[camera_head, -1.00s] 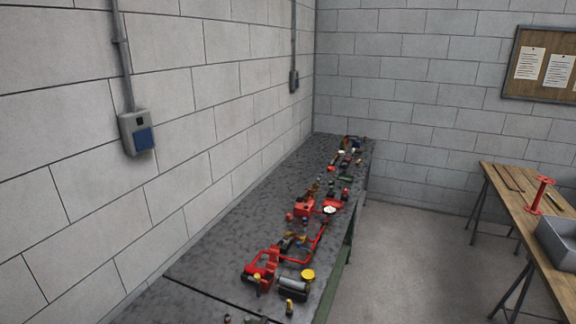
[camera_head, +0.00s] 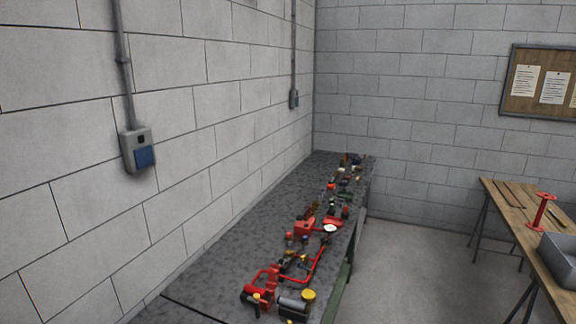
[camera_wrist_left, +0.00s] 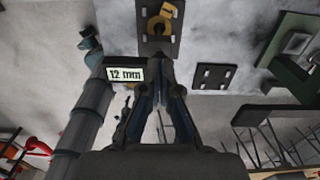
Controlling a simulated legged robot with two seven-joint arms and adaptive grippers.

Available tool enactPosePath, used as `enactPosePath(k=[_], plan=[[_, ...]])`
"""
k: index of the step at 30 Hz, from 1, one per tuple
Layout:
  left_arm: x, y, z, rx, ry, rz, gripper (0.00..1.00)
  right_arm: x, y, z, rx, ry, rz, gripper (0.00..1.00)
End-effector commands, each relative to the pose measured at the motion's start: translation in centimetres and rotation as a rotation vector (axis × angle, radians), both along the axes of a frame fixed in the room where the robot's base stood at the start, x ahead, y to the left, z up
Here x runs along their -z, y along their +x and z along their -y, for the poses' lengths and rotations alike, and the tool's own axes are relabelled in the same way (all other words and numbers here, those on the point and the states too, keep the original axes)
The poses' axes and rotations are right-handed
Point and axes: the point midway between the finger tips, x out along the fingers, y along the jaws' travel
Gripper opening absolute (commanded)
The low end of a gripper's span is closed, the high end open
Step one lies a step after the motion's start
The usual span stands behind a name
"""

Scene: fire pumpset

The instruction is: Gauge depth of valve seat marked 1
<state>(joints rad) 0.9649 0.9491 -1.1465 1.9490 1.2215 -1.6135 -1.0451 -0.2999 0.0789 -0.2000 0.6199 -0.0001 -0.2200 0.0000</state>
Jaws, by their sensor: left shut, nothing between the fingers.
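In the left wrist view my left gripper (camera_wrist_left: 161,72) is shut and empty. Just left of its fingers, a dark box with a lit display (camera_wrist_left: 125,74) reads "12 mm". A yellow curved piece (camera_wrist_left: 160,20) sits on a dark plate (camera_wrist_left: 154,47) beyond the fingertips at the top; I cannot tell whether the fingers touch it. I cannot make out a valve seat marked 1. In the head view, red pump parts (camera_head: 262,285) and many small fittings lie along the dark bench (camera_head: 200,270). Neither gripper shows in the head view.
A wooden table (camera_head: 510,205) with a red spool-shaped stand (camera_head: 541,210) and a grey bin (camera_head: 562,262) stands at right. Floor (camera_head: 420,260) between bench and table is clear. A switch box (camera_head: 138,152) hangs on the left wall. A second dark plate (camera_wrist_left: 213,76) shows in the wrist view.

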Motion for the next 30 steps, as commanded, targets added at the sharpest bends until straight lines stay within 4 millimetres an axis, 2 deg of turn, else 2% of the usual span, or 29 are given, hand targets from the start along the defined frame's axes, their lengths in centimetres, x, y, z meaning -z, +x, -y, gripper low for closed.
enactPosePath(k=[1, 5, 15, 30], plan=[[0.4, -0.3, 0.1, 0.002, 0.0, -0.011, 0.0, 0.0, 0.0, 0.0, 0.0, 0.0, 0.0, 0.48], [0.0, -0.3, 0.1, 0.003, 0.001, -0.012, 0.0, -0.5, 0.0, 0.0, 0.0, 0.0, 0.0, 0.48], [-2.7, -0.3, 0.1, 0.002, 0.0, -0.005, 0.0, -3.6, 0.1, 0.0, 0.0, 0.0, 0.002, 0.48], [-6.7, -0.1, 0.0, 0.001, 0.0, -0.001, 0.0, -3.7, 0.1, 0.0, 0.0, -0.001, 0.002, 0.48]])
